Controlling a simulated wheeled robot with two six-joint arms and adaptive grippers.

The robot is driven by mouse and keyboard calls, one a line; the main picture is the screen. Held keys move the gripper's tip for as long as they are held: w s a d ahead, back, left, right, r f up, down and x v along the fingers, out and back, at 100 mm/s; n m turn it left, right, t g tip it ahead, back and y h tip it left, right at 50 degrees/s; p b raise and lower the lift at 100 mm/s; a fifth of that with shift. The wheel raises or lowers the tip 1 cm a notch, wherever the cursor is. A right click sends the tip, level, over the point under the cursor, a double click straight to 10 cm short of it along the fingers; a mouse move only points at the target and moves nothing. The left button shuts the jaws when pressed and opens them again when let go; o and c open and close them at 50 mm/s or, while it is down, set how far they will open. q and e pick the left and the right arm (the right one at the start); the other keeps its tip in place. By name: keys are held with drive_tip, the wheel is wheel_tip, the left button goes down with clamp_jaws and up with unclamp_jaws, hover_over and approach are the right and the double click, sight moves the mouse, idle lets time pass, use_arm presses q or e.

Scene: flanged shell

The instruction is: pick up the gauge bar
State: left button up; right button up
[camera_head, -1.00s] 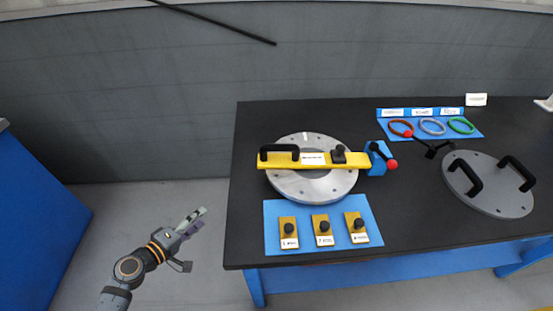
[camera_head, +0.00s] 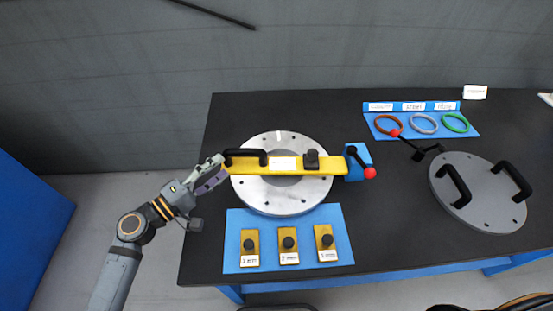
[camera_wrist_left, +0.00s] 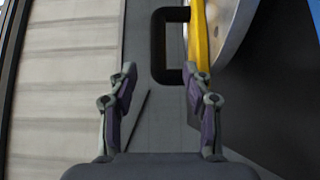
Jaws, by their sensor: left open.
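The gauge bar (camera_head: 245,167) is a long yellow bar with a black handle at its left end, a white label and a black knob. It lies across the grey flange ring (camera_head: 285,200) on the black table. In the left wrist view, the bar's yellow edge (camera_wrist_left: 199,40) and black handle (camera_wrist_left: 158,45) show ahead of the fingers. My left gripper (camera_head: 221,170) is open at the bar's left end, close to the handle.
A blue block with a red-knobbed lever (camera_head: 358,160) stands at the bar's right end. A blue mat (camera_head: 235,222) with three yellow knobbed pieces lies in front. At right are a grey plate with two handles (camera_head: 482,205) and a blue board with three coloured rings (camera_head: 440,133).

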sight(234, 154)
use_arm(q)
drive_tip(key=x, duration=0.3)
drive_tip(key=shift+w+d+r+p, duration=0.1)
drive_tip(key=shift+d+r+p, duration=0.05)
drive_tip(key=shift+p, duration=0.2)
drive_tip(key=shift+w+d, duration=0.25)
drive_tip(key=shift+d, duration=0.05)
drive_tip(key=shift+w+d+r+p, duration=0.2)
drive_tip(key=shift+w+d+p, duration=0.2)
drive_tip(key=shift+w+p, duration=0.1)
drive_tip(key=shift+w+d+r+p, duration=0.2)
drive_tip(key=shift+w+d+p, duration=0.2)
drive_tip(key=shift+w+p, duration=0.05)
drive_tip(key=shift+f+x, duration=0.15)
drive_tip(key=shift+x, duration=0.45)
drive_tip(key=shift+f+x, duration=0.15)
drive_tip(key=shift+x, duration=0.5)
drive_tip(key=shift+d, duration=0.15)
drive_tip(key=c, duration=1)
drive_tip(key=shift+f, duration=0.1)
clamp_jaws()
use_arm(e)
drive_tip(key=r, duration=0.1)
drive_tip(key=w+d+r, duration=0.1)
drive_tip(key=r, duration=0.1)
drive_tip(key=shift+w+d+r, duration=0.2)
drive_tip(key=shift+w+d, duration=0.05)
drive_tip(key=shift+w, duration=0.05)
